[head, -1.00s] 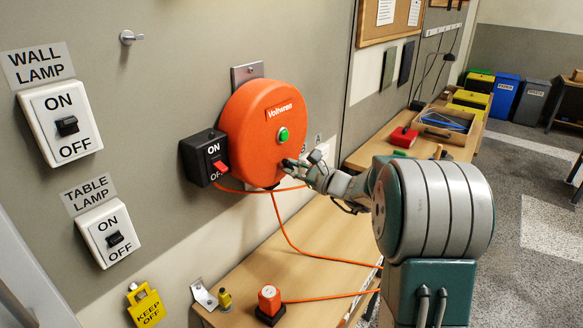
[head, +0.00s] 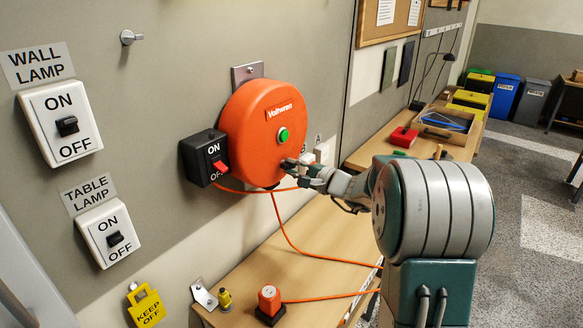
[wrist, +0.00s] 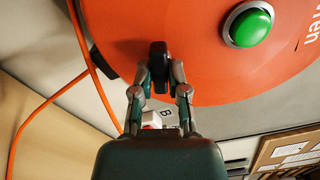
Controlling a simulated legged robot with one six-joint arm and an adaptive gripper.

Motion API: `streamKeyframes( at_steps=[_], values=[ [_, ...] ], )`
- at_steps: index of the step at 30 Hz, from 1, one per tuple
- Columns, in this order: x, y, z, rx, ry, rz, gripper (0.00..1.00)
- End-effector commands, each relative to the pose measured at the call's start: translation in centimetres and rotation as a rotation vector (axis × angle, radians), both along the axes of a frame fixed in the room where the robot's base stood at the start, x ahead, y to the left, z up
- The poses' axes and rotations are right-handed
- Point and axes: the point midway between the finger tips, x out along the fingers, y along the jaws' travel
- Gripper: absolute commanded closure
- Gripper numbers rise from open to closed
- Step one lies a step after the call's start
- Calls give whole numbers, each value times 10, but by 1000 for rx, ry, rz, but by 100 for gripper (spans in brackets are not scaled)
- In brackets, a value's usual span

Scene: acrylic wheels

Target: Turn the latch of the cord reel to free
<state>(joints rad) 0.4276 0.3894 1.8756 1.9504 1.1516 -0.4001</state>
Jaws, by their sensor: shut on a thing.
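The cord reel (head: 250,130) is a round orange drum on the wall, with a green button (head: 284,135) on its face; it also fills the top of the wrist view (wrist: 220,75). The latch (wrist: 158,54) is a small black knob low on the reel's face, seen upright in the wrist picture. My gripper (wrist: 160,72) is shut on the latch, one finger on each side. In the head view my gripper (head: 293,166) is at the reel's lower right and largely hides the latch.
A black switch box (head: 197,160) with a red rocker adjoins the reel's left side.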

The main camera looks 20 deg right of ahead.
Motion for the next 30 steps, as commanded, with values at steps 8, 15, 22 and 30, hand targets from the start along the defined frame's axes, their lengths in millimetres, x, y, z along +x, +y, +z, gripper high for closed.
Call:
streamKeyframes(
  at_steps=[8, 15, 22, 30],
  values=[
    [1, 0, 1, -9, -7, -1, 100],
    [1, 0, 1, -195, -131, -1, 100],
    [1, 0, 1, -313, -209, 0, 49],
    [0, 0, 1, -310, -207, 0, 37]
  ],
)
